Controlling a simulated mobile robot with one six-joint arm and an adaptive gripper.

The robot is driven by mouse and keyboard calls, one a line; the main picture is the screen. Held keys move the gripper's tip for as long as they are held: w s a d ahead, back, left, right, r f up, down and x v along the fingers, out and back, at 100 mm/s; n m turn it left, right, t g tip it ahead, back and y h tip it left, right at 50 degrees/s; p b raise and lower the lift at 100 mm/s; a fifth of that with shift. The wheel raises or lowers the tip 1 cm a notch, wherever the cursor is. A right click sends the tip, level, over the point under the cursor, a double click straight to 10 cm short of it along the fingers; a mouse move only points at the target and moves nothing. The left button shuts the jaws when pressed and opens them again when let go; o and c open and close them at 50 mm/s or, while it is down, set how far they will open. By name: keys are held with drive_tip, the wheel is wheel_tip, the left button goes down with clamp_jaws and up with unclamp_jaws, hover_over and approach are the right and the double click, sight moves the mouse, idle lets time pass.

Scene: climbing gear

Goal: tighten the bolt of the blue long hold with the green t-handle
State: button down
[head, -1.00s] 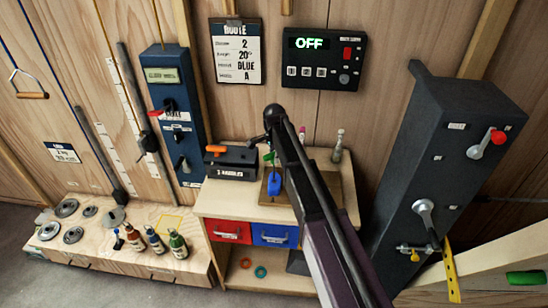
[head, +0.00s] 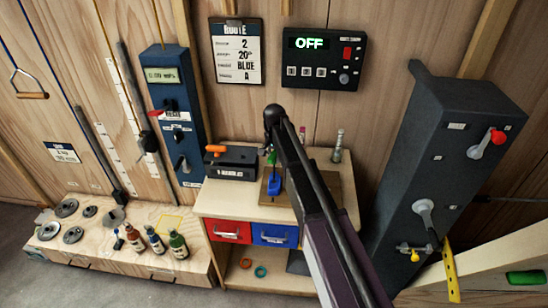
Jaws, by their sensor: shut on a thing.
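The blue long hold (head: 274,187) lies on a brown board (head: 344,190) on top of the wooden cabinet, partly covered by my arm. The green t-handle (head: 271,158) shows as a small green piece just above the hold. My gripper (head: 268,146) is at the end of the dark arm, shut on the green t-handle, with its fingers mostly hidden. I cannot see the bolt, or whether the handle's tip sits in it.
A black handle box (head: 232,172) with an orange handle stands left of the board. A grey-capped bottle (head: 338,146) stands at the back right. A tall dark panel (head: 430,150) rises at right. A wall display (head: 324,59) reads OFF.

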drive_tip(key=shift+n, duration=1.7)
drive_tip(key=c, duration=1.1)
unclamp_jaws()
clamp_jaws()
drive_tip(key=shift+f+b, duration=0.55)
drive_tip(key=shift+f+b, duration=0.7)
drive_tip(key=shift+f, duration=0.05)
drive_tip(key=shift+f+b, duration=0.2)
drive_tip(key=shift+b, duration=0.1)
